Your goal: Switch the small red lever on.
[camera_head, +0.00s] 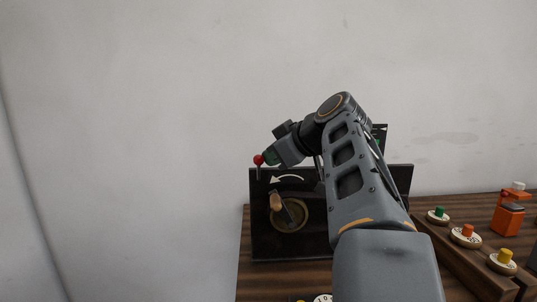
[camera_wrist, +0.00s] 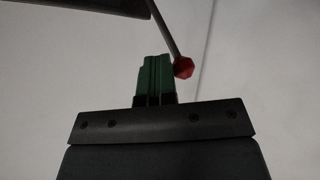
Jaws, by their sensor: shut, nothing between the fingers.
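The small red lever (camera_head: 258,160) has a red knob on a thin stem. It stands at the upper left edge of a black panel (camera_head: 262,243). In the wrist view its red knob (camera_wrist: 183,67) hangs on a dark rod, close beside the tips of my gripper (camera_wrist: 157,62). My gripper's green fingers are shut together with nothing between them. In the head view my gripper (camera_head: 268,157) is just right of the knob. I cannot tell whether the fingers touch the knob. My arm hides part of the panel.
A round brass dial with a wooden-handled crank (camera_head: 276,202) sits on the panel below a white curved arrow (camera_head: 287,178). At right are green (camera_head: 439,212), orange (camera_head: 467,231) and yellow (camera_head: 505,255) knobs and an orange device (camera_head: 508,217). The left side is bare wall.

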